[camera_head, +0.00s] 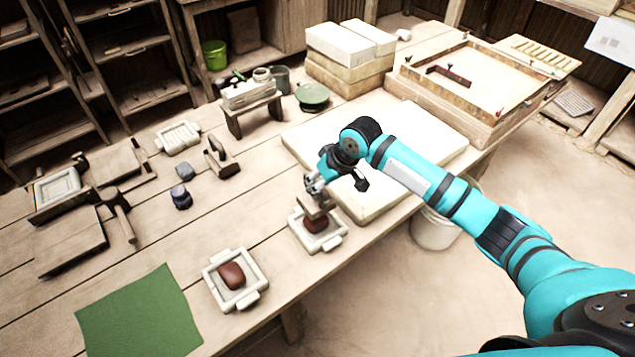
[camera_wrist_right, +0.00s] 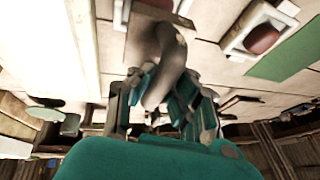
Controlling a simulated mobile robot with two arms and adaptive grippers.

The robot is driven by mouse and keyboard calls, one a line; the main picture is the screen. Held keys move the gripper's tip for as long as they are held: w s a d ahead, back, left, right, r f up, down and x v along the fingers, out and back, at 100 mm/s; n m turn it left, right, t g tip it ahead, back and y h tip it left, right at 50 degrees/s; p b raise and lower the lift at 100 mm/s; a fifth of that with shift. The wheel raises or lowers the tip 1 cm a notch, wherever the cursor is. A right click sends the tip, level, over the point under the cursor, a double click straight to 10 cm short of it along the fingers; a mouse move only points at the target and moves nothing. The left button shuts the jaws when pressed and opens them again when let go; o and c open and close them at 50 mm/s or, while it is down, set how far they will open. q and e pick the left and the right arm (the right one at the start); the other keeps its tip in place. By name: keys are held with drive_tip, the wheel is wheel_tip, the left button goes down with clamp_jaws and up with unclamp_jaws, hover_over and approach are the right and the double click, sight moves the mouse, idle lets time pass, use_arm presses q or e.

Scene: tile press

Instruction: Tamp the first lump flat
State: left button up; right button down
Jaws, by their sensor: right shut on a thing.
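A pale mould frame (camera_head: 334,244) near the table's front edge holds a red-brown lump (camera_head: 316,224). A second pale mould frame (camera_head: 252,296), to its left, holds another rounded red-brown lump (camera_head: 232,275), also seen in the right wrist view (camera_wrist_right: 263,40). My right gripper (camera_head: 315,184) is shut on the curved handle (camera_wrist_right: 168,62) of a wooden tamper. The tamper's block (camera_head: 317,205) is right above the lump in the right-hand mould and hides its top. I cannot tell whether block and lump touch. My left gripper is not in view.
A green cloth (camera_head: 140,315) lies left of the moulds. A large pale slab (camera_head: 420,130) lies behind and right of my gripper.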

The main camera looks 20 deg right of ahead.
idle(0.3)
wheel_tip(320, 180, down, 9)
drive_tip(key=b, duration=0.4)
drive_tip(key=shift+s+b, duration=0.15)
drive_tip(key=shift+b, duration=0.15)
drive_tip(key=shift+r, duration=0.1)
wheel_tip(320, 180, up, 7)
drive_tip(key=p, duration=0.8)
drive_tip(key=shift+f, duration=0.2)
drive_tip(key=shift+w+d+f, duration=0.1)
drive_tip(key=shift+w+f, duration=0.25)
drive_tip(key=shift+w, duration=0.1)
